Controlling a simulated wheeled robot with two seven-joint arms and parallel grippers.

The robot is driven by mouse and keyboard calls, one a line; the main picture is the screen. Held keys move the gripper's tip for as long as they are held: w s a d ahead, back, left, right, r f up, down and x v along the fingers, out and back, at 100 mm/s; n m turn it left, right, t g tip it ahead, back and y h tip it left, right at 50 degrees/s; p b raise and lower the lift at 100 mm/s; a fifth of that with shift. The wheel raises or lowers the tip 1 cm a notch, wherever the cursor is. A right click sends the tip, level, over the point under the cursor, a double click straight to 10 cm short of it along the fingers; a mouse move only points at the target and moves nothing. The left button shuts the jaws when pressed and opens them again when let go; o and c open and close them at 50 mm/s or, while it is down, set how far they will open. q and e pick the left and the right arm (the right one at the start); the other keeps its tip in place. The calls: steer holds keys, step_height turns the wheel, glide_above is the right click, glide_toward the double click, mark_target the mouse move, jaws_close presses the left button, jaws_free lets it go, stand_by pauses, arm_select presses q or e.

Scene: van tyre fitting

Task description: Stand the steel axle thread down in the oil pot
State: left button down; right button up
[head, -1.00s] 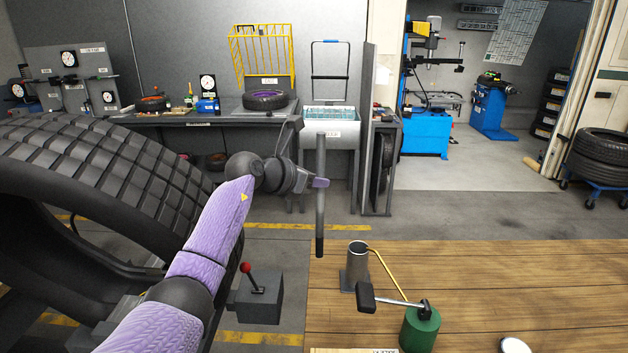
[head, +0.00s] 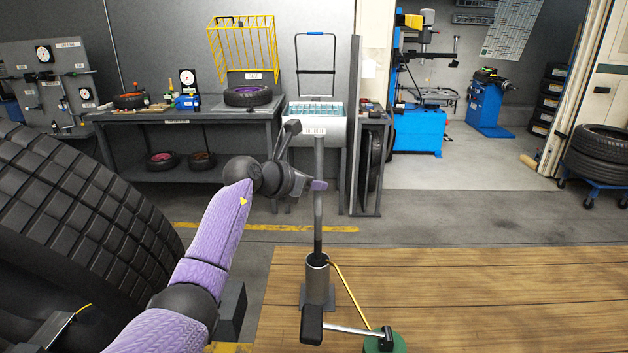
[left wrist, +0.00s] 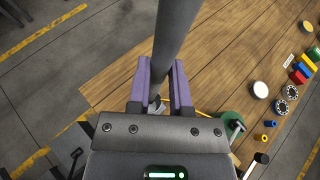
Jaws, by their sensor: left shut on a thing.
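My left gripper (head: 318,185) is shut on the steel axle (head: 318,222), a long grey rod held upright at its middle. Its darker lower end meets the mouth of the grey cylindrical oil pot (head: 318,285) in the head view. I cannot tell how far, if at all, the tip is inside the rim. The pot stands on a square base at the wooden table's left part. In the left wrist view the axle (left wrist: 176,35) runs up between the purple fingers (left wrist: 160,90). My right gripper is not in view.
A green can (head: 384,343) with a dark-handled lever (head: 312,325) stands close in front of the pot, with a yellow hose between them. The wooden table (head: 480,290) is clear to the right in the head view. A large tyre (head: 80,215) stands at left.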

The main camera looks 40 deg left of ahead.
arm_select(q)
step_height(320, 180, down, 10)
steer(key=b, duration=0.6)
steer(key=shift+r, duration=0.2)
steer(key=shift+w+f+b, duration=0.1)
steer(key=shift+f+b, duration=1.1)
steer(key=shift+f, duration=0.1)
steer(key=shift+c, duration=2.3)
jaws_free()
steer(key=p, duration=0.2)
glide_toward(315, 232)
steer(key=shift+r, duration=0.2)
steer(key=shift+s, duration=0.25)
